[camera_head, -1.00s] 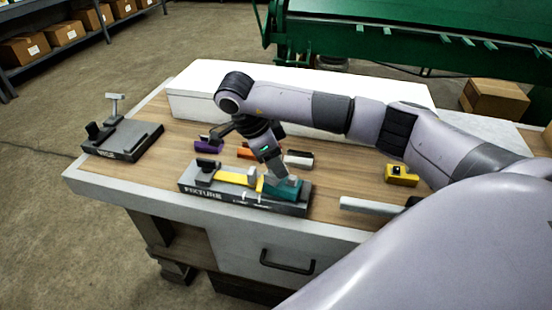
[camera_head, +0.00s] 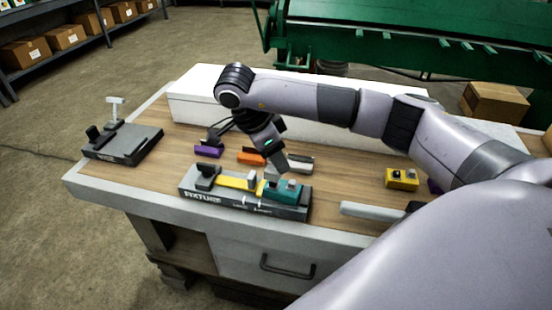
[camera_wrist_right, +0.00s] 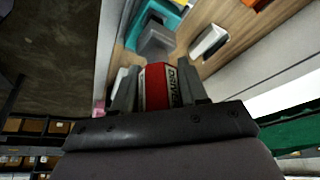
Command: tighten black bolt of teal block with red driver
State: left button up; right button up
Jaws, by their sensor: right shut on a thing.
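The teal block (camera_head: 287,195) sits at the right end of the dark fixture (camera_head: 240,202) on the workbench, beside a yellow piece (camera_head: 236,181). My right gripper (camera_head: 274,165) is above and just behind the teal block. In the right wrist view it is shut on the red driver (camera_wrist_right: 156,88), which has lettering on its side. A grey part lies beyond the driver there, with the teal block (camera_wrist_right: 168,14) behind it. Small grey and dark bits show on top of the teal block, but I cannot tell which is the black bolt. My left gripper is not in view.
Purple (camera_head: 208,152), orange (camera_head: 250,158) and white (camera_head: 301,164) pieces lie behind the fixture. A yellow block (camera_head: 402,180) and a grey-handled tool (camera_head: 372,210) lie to the right. A second dark fixture (camera_head: 124,145) stands at the left. A white raised ledge backs the bench.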

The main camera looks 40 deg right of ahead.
jog(key=shift+r, duration=1.2)
